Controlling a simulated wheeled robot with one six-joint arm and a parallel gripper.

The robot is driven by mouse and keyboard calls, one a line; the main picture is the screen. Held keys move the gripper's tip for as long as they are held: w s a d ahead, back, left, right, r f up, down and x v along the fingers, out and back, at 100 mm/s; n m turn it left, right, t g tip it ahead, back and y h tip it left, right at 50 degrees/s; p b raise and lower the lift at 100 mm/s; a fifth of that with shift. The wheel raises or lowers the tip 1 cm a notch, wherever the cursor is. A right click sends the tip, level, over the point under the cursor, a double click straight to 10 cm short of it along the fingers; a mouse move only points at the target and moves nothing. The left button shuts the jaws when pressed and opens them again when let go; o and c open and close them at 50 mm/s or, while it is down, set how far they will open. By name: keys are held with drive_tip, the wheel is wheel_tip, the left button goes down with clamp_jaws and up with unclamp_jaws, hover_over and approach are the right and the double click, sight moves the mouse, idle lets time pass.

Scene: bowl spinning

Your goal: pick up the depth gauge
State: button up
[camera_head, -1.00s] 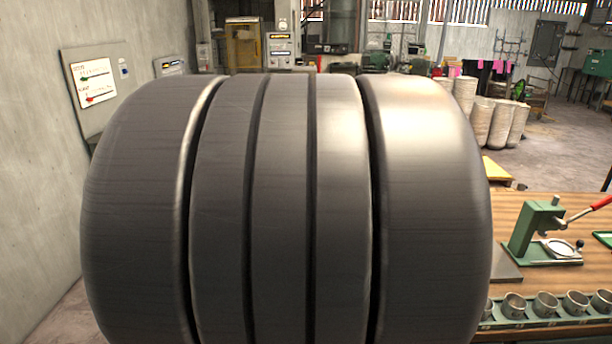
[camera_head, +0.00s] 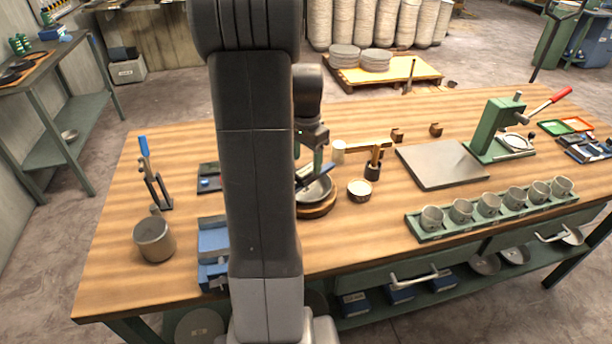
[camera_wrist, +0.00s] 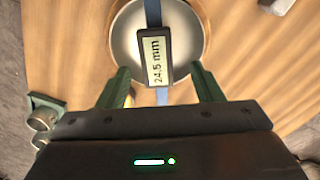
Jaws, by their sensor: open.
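The depth gauge (camera_wrist: 154,60) shows in the wrist view as a dark display reading 24.5 mm on a blue bar. It lies across a pale metal bowl (camera_wrist: 125,42). My gripper (camera_wrist: 162,80) is open. Its two green fingers stand either side of the gauge's lower end, apart from it. In the head view the bowl (camera_head: 322,190) sits on a round wooden base, with the blue gauge (camera_head: 330,170) at its top and my gripper (camera_head: 312,160) just above. My arm hides the left part of that spot.
On the wooden bench (camera_head: 340,250), a small cup (camera_head: 359,190) and a brown-handled tool (camera_head: 374,162) stand close right of the bowl. A grey plate (camera_head: 440,165), a green press (camera_head: 490,130) and a rack of cups (camera_head: 430,229) lie farther right. A metal cylinder (camera_head: 155,240) stands left.

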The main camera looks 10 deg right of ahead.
sight(307, 179)
drive_tip(key=shift+s+f+p, duration=0.2)
drive_tip(key=shift+f+p, duration=0.45)
drive_tip(key=shift+f, duration=3.15)
clamp_jaws()
